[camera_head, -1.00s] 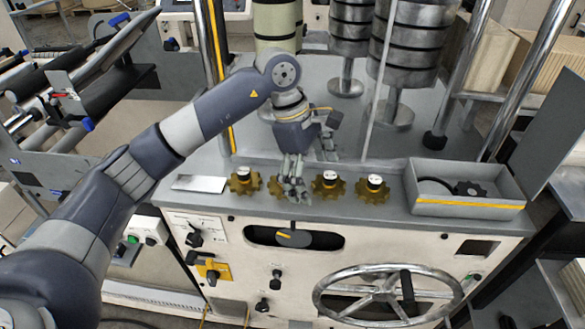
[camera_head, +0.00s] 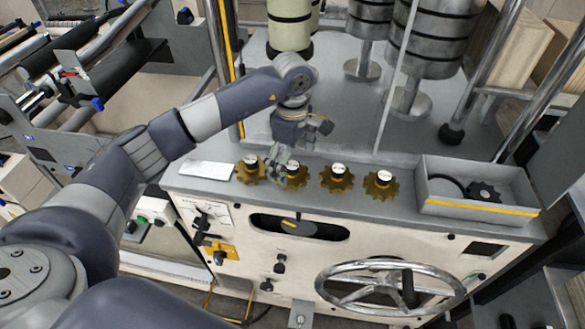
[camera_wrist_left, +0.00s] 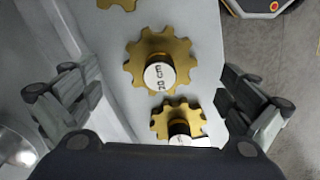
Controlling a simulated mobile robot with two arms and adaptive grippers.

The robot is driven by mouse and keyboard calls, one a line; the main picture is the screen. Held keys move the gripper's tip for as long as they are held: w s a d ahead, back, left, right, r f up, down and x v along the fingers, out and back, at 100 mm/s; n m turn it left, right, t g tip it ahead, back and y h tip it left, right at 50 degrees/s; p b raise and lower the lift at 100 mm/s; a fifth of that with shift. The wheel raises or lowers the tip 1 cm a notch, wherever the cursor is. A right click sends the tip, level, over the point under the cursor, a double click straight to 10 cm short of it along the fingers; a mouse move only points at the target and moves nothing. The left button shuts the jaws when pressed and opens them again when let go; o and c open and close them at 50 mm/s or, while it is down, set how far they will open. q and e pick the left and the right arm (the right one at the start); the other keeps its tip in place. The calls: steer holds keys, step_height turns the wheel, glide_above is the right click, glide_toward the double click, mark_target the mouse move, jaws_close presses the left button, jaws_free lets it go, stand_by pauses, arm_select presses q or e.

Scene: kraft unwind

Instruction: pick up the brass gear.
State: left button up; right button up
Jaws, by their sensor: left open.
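Several brass gears with white-topped dark hubs stand in a row on the machine's grey ledge. From the left in the head view they include a leftmost gear (camera_head: 247,172), a second gear (camera_head: 298,179), a third gear (camera_head: 336,182) and one further right (camera_head: 381,188). My left gripper (camera_head: 277,166) is open and empty over the ledge between the leftmost and second gears, partly hiding the second. In the left wrist view, one gear (camera_wrist_left: 143,62) and a lower gear (camera_wrist_left: 163,120) lie between my spread fingers (camera_wrist_left: 158,103); another is cut off at the top. My right gripper is out of view.
A white card (camera_head: 205,171) lies left of the gears. A grey open tray (camera_head: 470,209) with a dark gear and a black ring stands at the right end. Behind are metal posts and stacked rolls (camera_head: 435,40); a handwheel (camera_head: 390,287) is below.

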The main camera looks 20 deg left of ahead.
arm_select(q)
steer(key=shift+f, duration=0.95)
steer(key=shift+c, duration=0.3)
steer(key=c, duration=2.3)
steer(key=shift+s, duration=0.1)
jaws_close()
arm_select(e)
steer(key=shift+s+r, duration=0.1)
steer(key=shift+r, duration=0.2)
